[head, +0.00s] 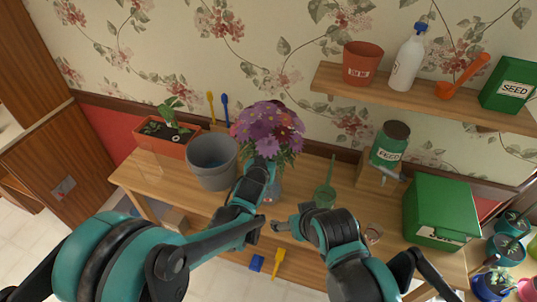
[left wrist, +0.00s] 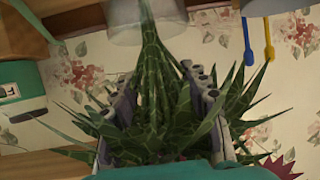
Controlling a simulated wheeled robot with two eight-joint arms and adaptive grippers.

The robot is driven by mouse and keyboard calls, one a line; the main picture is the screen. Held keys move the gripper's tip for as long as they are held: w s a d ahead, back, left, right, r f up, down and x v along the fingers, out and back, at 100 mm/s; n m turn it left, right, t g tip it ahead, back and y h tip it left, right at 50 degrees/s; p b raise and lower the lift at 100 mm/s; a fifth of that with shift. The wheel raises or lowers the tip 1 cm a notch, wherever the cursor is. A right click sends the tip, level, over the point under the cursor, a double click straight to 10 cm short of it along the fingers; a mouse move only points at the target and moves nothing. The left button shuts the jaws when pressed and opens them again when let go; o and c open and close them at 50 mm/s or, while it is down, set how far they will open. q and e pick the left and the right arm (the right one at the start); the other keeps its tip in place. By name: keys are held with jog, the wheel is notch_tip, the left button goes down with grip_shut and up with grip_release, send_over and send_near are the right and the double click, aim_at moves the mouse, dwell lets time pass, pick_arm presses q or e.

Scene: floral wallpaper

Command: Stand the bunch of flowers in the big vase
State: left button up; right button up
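The bunch of purple and pink flowers (head: 268,127) stands roughly upright at the middle of the bench. My left gripper (head: 264,165) is just below the blossoms. In the left wrist view, its two fingers (left wrist: 162,95) lie either side of the stems and leaves (left wrist: 152,65); leaves hide whether they press on them. A pale grey vase (head: 275,186) is under the bunch. It also shows at the top of the left wrist view (left wrist: 120,25), where the stems overlap it; I cannot tell if they are inside. My right gripper (head: 283,225) is low by the bench front, its fingers unclear.
A grey bucket (head: 212,170) and an orange planter (head: 165,142) stand left of the flowers. A green scoop (head: 326,193), a green tin (head: 390,145) and a green box (head: 440,212) are to the right.

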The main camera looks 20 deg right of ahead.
pick_arm(q)
jog(key=v, duration=1.2)
jog(key=shift+r, duration=0.1)
jog(key=s+a+f+n+g+y+b, duration=0.1)
jog(key=s+a+f+y+b, duration=0.15)
jog(key=a, duration=0.55)
jog(key=s+a+f+n+g+y+b, duration=0.1)
jog(key=s+a+n, duration=0.15)
jog(key=a, duration=0.55)
jog(key=s+a+f+n+g+y+b, duration=0.1)
jog(key=s+a+f+y+b, duration=0.15)
jog(key=a, duration=0.65)
jog(key=s+a+f+g, duration=0.2)
jog(key=s+a, duration=0.3)
jog(key=s, duration=0.3)
jog(key=shift+s+a+f+n+b, duration=0.25)
jog(key=shift+f+n, duration=0.2)
jog(key=shift+f, duration=0.25)
jog(key=shift+w+d, duration=0.1)
